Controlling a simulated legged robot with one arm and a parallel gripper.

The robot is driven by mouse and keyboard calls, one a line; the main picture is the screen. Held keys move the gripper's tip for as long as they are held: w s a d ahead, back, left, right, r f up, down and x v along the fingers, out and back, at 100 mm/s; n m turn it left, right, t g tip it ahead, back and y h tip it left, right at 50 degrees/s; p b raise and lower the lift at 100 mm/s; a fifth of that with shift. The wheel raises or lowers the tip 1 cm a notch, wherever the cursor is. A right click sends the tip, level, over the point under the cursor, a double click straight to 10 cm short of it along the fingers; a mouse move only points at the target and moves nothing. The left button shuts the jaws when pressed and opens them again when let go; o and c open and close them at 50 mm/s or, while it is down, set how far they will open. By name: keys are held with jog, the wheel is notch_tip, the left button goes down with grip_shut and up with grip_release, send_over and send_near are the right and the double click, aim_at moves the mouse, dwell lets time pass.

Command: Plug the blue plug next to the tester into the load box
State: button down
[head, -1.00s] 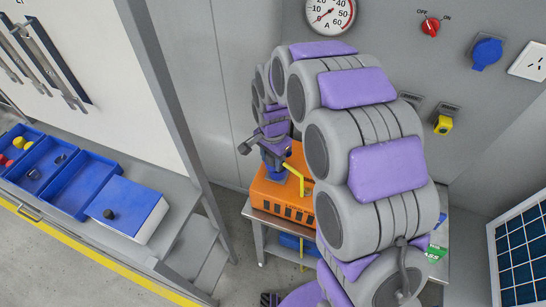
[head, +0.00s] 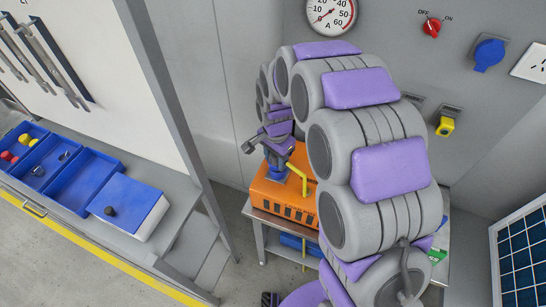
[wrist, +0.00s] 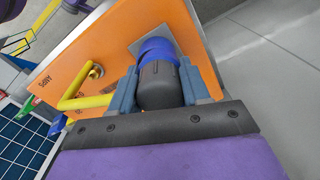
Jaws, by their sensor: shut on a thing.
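My gripper (head: 278,158) is over the top of an orange box (head: 268,201) on a metal stand. In the wrist view, its two blue-grey fingers (wrist: 160,78) are shut on the sides of a plug (wrist: 158,86) with a dark body and a blue collar. The plug's blue end meets a grey plate (wrist: 187,44) on the orange box. I cannot tell how deep it sits, as its front is hidden. The orange box carries lettering and a yellow bent lever (wrist: 82,102) beside the plug.
The wall holds a gauge (head: 331,14), a red switch (head: 431,29), a blue socket (head: 488,54) and a yellow plug-like piece (head: 445,126). Blue bins (head: 83,183) stand on a bench at the left. A grey post (head: 170,110) stands between bench and box. A solar panel (head: 524,255) is at the right.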

jog(key=shift+d, duration=0.25)
dwell(0.3)
jog(key=shift+d, duration=0.55)
jog(key=shift+a+f+p, duration=0.25)
jog(key=shift+a+p, duration=0.2)
dwell(1.3)
jog(key=shift+f, duration=0.2)
dwell(0.5)
jog(key=shift+c, duration=2.3)
grip_release()
